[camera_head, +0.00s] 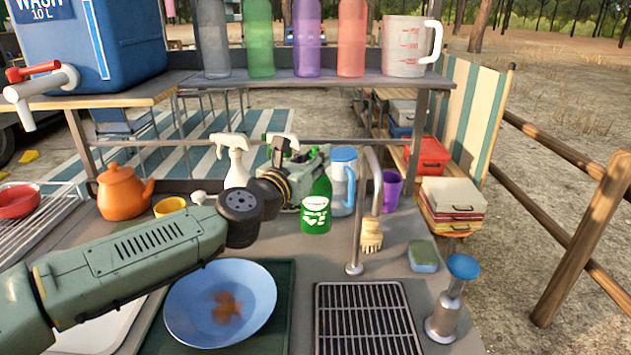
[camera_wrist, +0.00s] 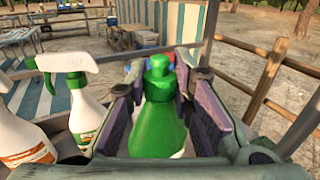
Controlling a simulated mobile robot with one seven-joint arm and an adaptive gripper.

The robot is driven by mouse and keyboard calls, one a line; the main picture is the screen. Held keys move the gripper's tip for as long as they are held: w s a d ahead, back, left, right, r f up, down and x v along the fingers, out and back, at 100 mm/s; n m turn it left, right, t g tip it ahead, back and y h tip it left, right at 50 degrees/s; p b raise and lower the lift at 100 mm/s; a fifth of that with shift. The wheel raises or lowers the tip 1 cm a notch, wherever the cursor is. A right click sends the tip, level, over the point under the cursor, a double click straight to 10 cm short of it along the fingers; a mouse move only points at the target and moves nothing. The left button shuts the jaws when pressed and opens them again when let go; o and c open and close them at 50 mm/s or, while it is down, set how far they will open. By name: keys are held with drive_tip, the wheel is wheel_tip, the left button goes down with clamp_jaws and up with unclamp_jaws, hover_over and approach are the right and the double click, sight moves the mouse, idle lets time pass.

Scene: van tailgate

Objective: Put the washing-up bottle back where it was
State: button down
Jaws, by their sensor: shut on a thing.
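The green washing-up bottle (camera_head: 316,216) is upright, with a white label low on its front. My gripper (camera_head: 312,172) is shut on its upper part, near the back of the counter. In the wrist view the bottle (camera_wrist: 159,120) stands between my two finger pads, its green cap toward the far end. I cannot tell whether its base touches the counter. A white spray bottle (camera_head: 233,163) stands left of it. A second spray bottle is mostly hidden behind my gripper, only its trigger top (camera_head: 283,141) showing; both show at left in the wrist view (camera_wrist: 83,112).
A clear blue-lidded jug (camera_head: 343,180) stands close right of the bottle, then the tap (camera_head: 372,180), purple cup (camera_head: 392,190) and brush (camera_head: 371,236). A blue plate (camera_head: 190,300) lies in front. An orange teapot (camera_head: 121,192) is left. A shelf of bottles (camera_head: 300,80) runs above.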

sight(316, 191)
drive_tip(key=shift+f+p, duration=0.35)
drive_tip(key=shift+f, duration=1.75)
drive_tip(key=shift+f, duration=0.1)
drive_tip(key=c, duration=1.9)
unclamp_jaws()
drive_tip(key=shift+f, duration=0.15)
drive_tip(key=o, duration=0.5)
